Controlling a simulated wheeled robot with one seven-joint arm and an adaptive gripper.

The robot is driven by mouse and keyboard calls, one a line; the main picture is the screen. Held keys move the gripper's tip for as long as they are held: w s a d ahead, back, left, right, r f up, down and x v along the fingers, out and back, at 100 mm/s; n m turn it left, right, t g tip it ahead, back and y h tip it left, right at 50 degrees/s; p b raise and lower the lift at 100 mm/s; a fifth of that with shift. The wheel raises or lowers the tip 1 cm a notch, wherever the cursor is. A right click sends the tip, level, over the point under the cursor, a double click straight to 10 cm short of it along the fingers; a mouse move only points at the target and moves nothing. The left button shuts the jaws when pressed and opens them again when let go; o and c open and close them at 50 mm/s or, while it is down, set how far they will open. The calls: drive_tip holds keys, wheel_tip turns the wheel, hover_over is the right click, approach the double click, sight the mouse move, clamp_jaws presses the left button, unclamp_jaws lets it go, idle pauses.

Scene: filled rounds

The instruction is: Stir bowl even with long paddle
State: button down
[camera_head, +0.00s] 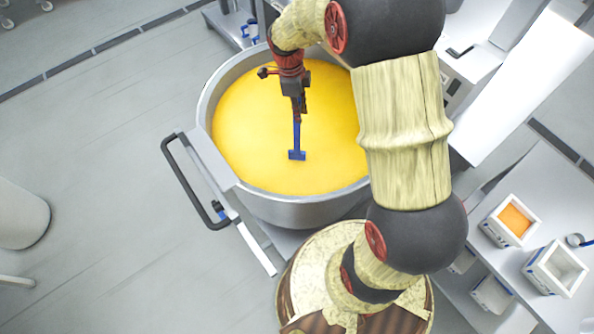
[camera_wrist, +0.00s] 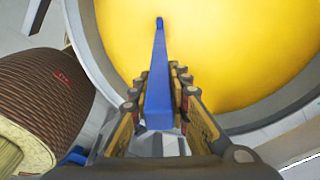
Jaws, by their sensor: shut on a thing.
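A large round metal bowl (camera_head: 205,103) holds a smooth, even-looking yellow mass (camera_head: 250,140). It fills much of the wrist view, where the yellow (camera_wrist: 240,60) shows beyond my fingers. My gripper (camera_head: 299,117) is over the bowl, pointing down, shut on a blue paddle (camera_head: 297,137). In the wrist view my gripper (camera_wrist: 160,95) has its fingers on both sides of the blue shaft (camera_wrist: 158,80). The paddle's flat blue end (camera_head: 297,155) shows against the yellow, right of the bowl's middle line. I cannot tell how deep it reaches.
A black handle bar (camera_head: 188,185) sticks out at the bowl's left. At right, a grey table (camera_head: 545,190) bears a white tub with orange contents (camera_head: 515,218) and an empty-looking white tub (camera_head: 556,268). Open floor (camera_head: 90,130) lies at left.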

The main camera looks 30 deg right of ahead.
wheel_tip(320, 180, up, 19)
drive_tip(key=p, duration=1.1)
drive_tip(key=shift+r, duration=0.2)
